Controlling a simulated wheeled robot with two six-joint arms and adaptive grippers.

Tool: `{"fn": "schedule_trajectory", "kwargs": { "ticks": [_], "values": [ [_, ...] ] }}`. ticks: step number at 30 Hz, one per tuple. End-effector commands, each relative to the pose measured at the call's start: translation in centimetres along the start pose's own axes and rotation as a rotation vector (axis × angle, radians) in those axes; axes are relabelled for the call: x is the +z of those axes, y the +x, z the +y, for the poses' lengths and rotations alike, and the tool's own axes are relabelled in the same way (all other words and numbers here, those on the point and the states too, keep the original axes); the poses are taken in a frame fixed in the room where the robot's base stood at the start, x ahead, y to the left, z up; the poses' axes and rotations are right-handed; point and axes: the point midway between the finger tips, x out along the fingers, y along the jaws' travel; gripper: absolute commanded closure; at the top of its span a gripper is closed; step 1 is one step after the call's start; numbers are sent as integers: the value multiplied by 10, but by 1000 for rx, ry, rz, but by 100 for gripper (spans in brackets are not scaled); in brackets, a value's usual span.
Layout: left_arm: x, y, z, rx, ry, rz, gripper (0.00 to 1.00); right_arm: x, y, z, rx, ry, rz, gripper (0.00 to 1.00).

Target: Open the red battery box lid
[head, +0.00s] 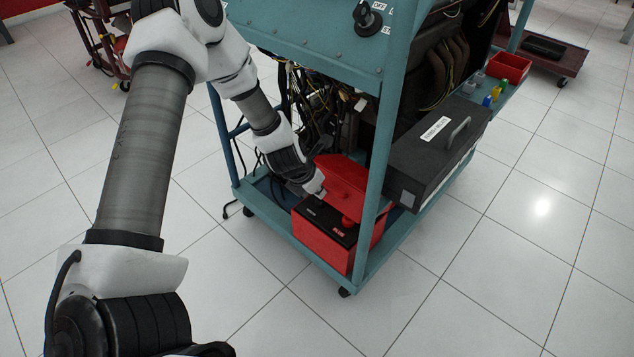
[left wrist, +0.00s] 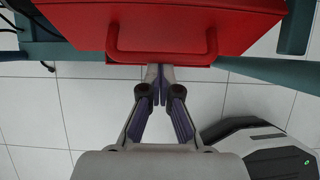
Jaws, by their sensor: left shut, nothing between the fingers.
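The red battery box (head: 320,240) stands on the low shelf of the teal cart, and the black top of a battery (head: 327,217) shows inside it. Its red lid (head: 352,184) is raised and tilted up at the back of the box. My left gripper (head: 320,191) is shut and empty, at the left side of the raised lid and above the box. In the left wrist view a red panel with a red handle (left wrist: 162,54) fills the top. The shut fingertips (left wrist: 158,72) are at its lower edge; contact is unclear. My right gripper is out of view.
The teal cart post (head: 385,130) stands just right of the lid. A dark grey case with a handle (head: 435,150) sits on the cart's right side. Loose wires (head: 310,95) hang behind my left wrist. Tiled floor (head: 440,310) in front is clear.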

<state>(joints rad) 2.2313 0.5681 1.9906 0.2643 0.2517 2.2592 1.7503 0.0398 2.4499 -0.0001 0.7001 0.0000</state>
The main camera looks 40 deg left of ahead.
Motion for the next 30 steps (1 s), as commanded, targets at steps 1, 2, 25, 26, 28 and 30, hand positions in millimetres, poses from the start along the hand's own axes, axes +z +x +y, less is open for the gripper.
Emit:
{"fn": "schedule_trajectory", "kwargs": {
  "ticks": [1, 2, 25, 26, 28, 30],
  "values": [
    [12, -10, 0, 3, 3, 8, 100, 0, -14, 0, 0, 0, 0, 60],
    [16, -12, 0, 3, 4, 7, 100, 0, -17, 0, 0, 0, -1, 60],
    [98, -20, 0, 2, -1, 5, 100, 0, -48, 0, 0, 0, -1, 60],
    [98, -20, 0, 2, -2, 5, 100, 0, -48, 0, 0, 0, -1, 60],
    [98, -20, 0, 2, -1, 5, 100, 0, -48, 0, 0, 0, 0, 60],
    [98, -20, 0, 2, 0, 5, 100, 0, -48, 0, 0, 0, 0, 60]
  ]
}}
